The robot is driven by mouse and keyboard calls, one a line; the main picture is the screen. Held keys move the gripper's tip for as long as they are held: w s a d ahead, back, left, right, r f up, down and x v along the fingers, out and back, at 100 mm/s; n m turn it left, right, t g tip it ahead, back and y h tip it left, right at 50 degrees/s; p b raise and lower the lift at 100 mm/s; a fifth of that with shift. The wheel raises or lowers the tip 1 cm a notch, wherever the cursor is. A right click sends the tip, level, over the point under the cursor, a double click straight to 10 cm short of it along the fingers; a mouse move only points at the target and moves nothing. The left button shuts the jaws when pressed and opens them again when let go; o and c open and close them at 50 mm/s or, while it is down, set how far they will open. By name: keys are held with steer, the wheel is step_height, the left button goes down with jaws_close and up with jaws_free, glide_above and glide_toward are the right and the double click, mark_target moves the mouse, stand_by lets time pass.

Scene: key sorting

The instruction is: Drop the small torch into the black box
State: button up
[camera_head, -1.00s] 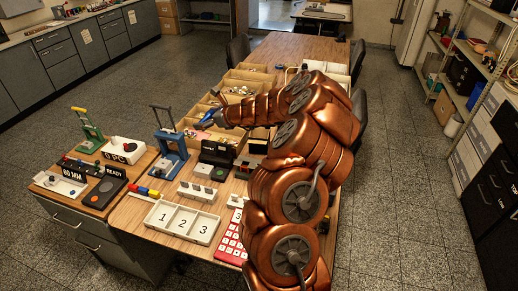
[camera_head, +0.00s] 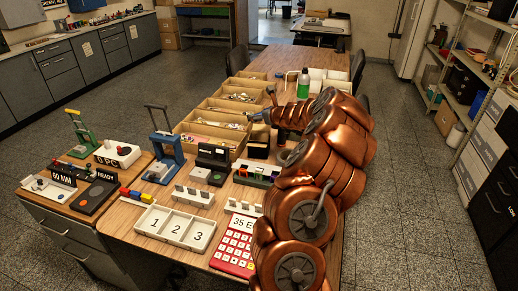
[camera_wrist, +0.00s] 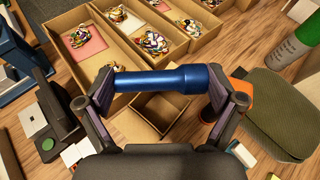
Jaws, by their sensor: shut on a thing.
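My gripper (camera_wrist: 160,88) is shut on the small blue torch (camera_wrist: 182,79), which lies crosswise between the fingers in the wrist view. The torch is held above a small open box (camera_wrist: 170,115) with tan inner walls, partly hidden behind the torch and my gripper. In the head view a small dark-fronted box (camera_head: 258,150) stands on the table just below my gripper (camera_head: 260,116); this appears to be the black box. The torch is hard to make out in the head view.
Cardboard bins (camera_head: 205,131) with small parts line the table's left side. A black device (camera_head: 213,157) stands left of the dark box. A green bottle (camera_head: 303,84) stands farther back. A dark green item (camera_wrist: 275,115) lies right of the open box in the wrist view.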

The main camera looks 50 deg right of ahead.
step_height(320, 180, down, 5)
steer(key=b, duration=0.4)
steer(key=shift+b, duration=0.3)
steer(key=shift+r, duration=0.1)
steer(key=o, duration=0.8)
steer(key=v, duration=1.2)
